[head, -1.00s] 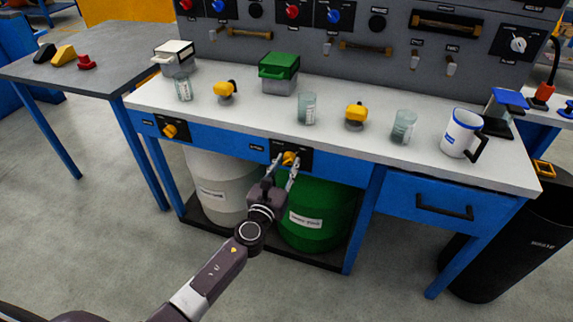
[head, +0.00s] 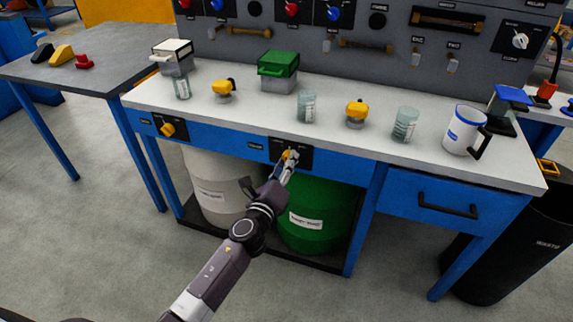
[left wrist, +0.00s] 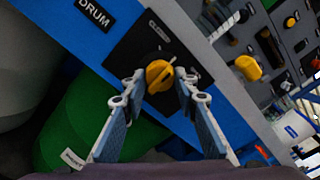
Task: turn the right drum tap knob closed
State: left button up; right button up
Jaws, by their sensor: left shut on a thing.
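The right drum tap knob (head: 286,154) is yellow, on a black plate on the blue front rail of the bench, above the green drum (head: 318,207). My left gripper (head: 290,157) is at the knob, shut on it, and covers much of it in the head view. In the left wrist view the yellow knob (left wrist: 157,73) lies between the two fingertips of my left gripper (left wrist: 160,88), one on each side. The knob's exact angle is hard to read. My right gripper is not in view.
The left drum tap knob (head: 168,130) sits further left on the rail, above a whitish drum (head: 210,190). Glass beakers, yellow-topped items and a white-blue mug (head: 462,130) stand on the bench top. A drawer handle (head: 447,206) sticks out at the right.

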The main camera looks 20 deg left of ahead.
pick_arm(q)
jog(key=shift+n, duration=4.1)
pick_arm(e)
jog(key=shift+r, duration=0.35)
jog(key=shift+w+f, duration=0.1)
pick_arm(q)
jog(key=o, duration=0.9)
jog(key=shift+o, duration=1.3)
jog(key=s, duration=1.2)
jog(key=shift+a, duration=0.2)
